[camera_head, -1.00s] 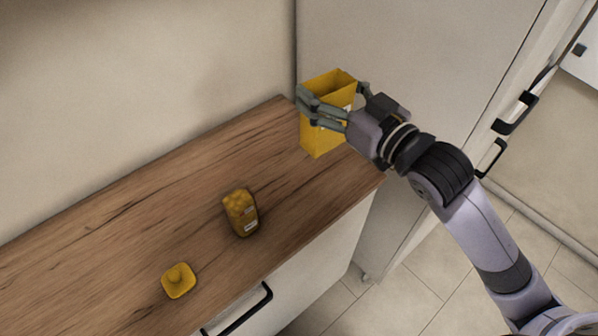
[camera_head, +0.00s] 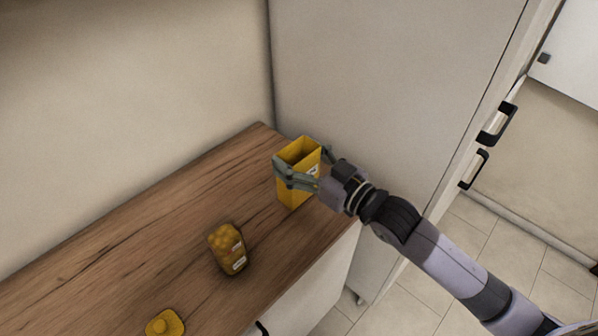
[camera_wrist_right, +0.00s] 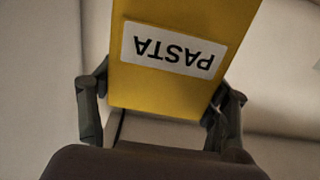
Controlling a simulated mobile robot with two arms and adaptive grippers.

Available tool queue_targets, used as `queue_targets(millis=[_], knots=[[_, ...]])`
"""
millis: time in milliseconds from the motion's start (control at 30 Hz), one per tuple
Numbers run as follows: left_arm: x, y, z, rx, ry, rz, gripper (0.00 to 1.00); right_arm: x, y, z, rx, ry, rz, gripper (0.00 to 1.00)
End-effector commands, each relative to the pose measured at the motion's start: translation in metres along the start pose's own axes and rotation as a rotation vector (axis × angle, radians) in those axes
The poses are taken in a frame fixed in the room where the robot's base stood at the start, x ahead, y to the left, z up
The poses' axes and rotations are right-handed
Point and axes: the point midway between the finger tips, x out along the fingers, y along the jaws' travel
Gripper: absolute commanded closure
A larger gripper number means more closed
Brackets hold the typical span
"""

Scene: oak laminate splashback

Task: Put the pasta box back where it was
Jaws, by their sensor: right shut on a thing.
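The yellow pasta box (camera_head: 290,188) is upright and open-topped near the back right end of the wooden counter. My right gripper (camera_head: 300,167) is shut on it, with fingers on opposite sides. Its base is at or just above the counter; I cannot tell if it touches. In the right wrist view the box (camera_wrist_right: 178,85) fills the upper middle, with a white "PASTA" label upside down in the picture. My left gripper is not in view.
A jar (camera_head: 227,250) with yellow-brown contents stands on the counter (camera_head: 130,245), left of and nearer than the box. A yellow lid (camera_head: 165,325) lies nearer still. A tall cabinet (camera_head: 385,90) borders the counter's right end. The counter's left part is clear.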

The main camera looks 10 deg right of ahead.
Motion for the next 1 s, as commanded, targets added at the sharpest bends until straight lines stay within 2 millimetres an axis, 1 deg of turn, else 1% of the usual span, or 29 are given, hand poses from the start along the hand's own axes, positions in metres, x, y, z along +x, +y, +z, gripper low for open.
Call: queue_targets(millis=[67, 233, 333, 400, 633, 767, 800, 1000], knots=[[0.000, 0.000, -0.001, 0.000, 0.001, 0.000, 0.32, 0.000, 0.000, 0.005, 0.001, 0.000, 0.001, 0.80], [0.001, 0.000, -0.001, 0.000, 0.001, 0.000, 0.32, 0.000, 0.000, 0.031, 0.003, -0.002, 0.001, 0.80], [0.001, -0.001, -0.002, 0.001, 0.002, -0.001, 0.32, 0.000, 0.000, 0.042, 0.000, 0.000, 0.000, 0.80], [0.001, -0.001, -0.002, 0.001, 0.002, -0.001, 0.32, 0.000, 0.000, 0.045, -0.001, 0.001, 0.000, 0.80], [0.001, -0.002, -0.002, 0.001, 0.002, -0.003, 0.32, 0.000, 0.000, 0.045, -0.001, 0.002, 0.000, 0.80], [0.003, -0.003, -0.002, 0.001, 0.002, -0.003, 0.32, 0.000, 0.000, 0.049, 0.000, 0.002, 0.000, 0.80], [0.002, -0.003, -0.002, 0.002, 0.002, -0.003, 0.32, 0.000, 0.000, 0.049, 0.000, 0.001, 0.000, 0.29], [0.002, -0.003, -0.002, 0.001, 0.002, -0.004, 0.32, 0.000, 0.000, 0.049, 0.000, 0.000, 0.000, 0.15]])
